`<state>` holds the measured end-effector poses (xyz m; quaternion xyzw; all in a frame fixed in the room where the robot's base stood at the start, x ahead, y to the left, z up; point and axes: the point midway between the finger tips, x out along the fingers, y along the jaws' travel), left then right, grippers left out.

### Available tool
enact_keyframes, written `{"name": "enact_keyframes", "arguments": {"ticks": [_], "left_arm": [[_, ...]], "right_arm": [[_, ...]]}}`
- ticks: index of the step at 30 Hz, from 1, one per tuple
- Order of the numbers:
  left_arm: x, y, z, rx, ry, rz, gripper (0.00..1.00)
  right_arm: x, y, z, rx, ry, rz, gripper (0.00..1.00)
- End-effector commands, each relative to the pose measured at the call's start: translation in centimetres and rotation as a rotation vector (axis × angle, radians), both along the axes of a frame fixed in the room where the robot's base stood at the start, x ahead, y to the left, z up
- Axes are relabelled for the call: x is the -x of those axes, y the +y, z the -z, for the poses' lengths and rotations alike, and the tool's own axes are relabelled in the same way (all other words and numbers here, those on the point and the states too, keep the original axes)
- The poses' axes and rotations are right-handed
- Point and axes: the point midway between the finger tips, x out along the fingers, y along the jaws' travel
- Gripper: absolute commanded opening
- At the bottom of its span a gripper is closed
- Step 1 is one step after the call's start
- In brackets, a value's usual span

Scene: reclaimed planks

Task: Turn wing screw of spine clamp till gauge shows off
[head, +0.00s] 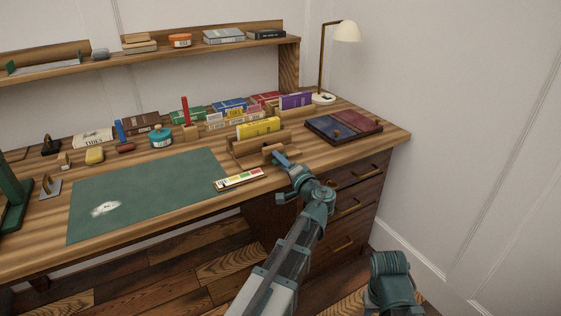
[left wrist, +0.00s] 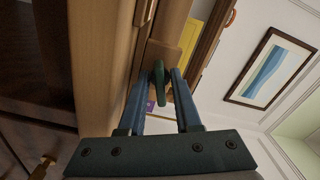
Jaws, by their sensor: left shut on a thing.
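The wooden spine clamp (head: 243,155) stands near the front right of the desk, with a yellow book (head: 258,127) upright in it. My left gripper (head: 277,156) reaches the clamp's front right side. In the left wrist view, its two blue fingers (left wrist: 163,92) are shut on the green wing screw (left wrist: 159,82), which sticks out from the wood. In the head view the gripper hides the screw. The gauge (head: 240,179), a pale strip with coloured fields, lies at the desk's front edge; its reading is too small to tell. My right gripper is out of view.
A green mat (head: 150,190) lies left of the gauge. A dark red and blue book (head: 343,128) lies right of the clamp. Several books and tools stand behind, with a lamp (head: 345,32) at the back right. Drawers (head: 350,190) are below the desk edge.

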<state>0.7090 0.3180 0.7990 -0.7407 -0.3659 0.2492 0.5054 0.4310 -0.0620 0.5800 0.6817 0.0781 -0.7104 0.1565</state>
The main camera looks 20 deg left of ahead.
Motion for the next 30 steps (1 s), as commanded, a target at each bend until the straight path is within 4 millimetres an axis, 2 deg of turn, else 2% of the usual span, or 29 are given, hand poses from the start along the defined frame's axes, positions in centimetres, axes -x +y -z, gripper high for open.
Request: {"name": "enact_keyframes", "arguments": {"ticks": [15, 16, 18, 26, 30], "left_arm": [[0.2, 0.0, 0.2, 0.017, -0.014, -0.002, 0.00], [0.2, 0.0, 0.2, 0.017, -0.014, -0.002, 0.34], [0.2, 0.0, 0.2, 0.017, -0.015, -0.003, 0.44], [0.2, -0.1, 0.1, 0.014, -0.015, 0.000, 0.44], [1.0, -1.2, 0.1, 0.013, -0.015, 0.002, 0.44]], "right_arm": [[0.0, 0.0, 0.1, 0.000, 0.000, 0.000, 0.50], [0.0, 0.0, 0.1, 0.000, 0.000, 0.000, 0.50], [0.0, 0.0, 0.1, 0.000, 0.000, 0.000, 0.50], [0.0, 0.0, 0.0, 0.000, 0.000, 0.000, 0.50], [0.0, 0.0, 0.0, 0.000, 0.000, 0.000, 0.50]]}}
